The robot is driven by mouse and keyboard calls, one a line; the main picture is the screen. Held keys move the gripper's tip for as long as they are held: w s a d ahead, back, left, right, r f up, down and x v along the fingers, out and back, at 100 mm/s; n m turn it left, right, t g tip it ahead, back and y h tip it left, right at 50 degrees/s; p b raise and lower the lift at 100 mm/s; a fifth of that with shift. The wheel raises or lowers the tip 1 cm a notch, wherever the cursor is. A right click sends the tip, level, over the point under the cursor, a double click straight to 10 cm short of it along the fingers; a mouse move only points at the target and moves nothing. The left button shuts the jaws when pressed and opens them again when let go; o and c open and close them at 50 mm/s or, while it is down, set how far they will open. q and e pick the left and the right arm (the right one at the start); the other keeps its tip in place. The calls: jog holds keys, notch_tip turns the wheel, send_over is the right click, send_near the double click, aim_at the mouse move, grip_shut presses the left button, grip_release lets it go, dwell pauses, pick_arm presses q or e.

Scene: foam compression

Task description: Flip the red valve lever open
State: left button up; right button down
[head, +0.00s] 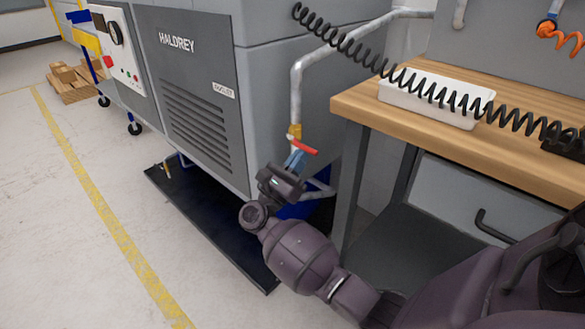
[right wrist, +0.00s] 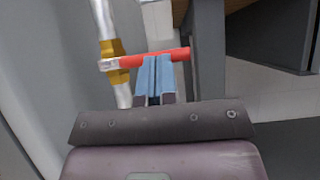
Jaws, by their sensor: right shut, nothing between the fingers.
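The red valve lever (head: 304,147) sits on a brass valve (head: 294,131) in a grey vertical pipe beside the machine. In the right wrist view the lever (right wrist: 182,54) lies crosswise to the pipe and reaches right from the brass valve body (right wrist: 117,76). My right gripper (head: 296,158) has blue fingers, which are together with nothing between them. In the right wrist view its fingertips (right wrist: 156,60) overlap the middle of the lever; I cannot tell whether they touch it. My left gripper is not in view.
The grey HALDREY machine (head: 190,92) stands left of the pipe, on a black mat (head: 215,235). A wooden workbench (head: 360,106) with a white tray (head: 425,98) is close on the right. A coiled black hose (head: 390,72) hangs above. Open floor lies left.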

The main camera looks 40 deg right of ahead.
jog(key=shift+r, duration=0.15)
dwell(0.3)
jog(key=shift+r+n+t+p, duration=0.15)
jog(key=shift+n+t+p, duration=0.15)
jog(key=shift+n+t, duration=0.35)
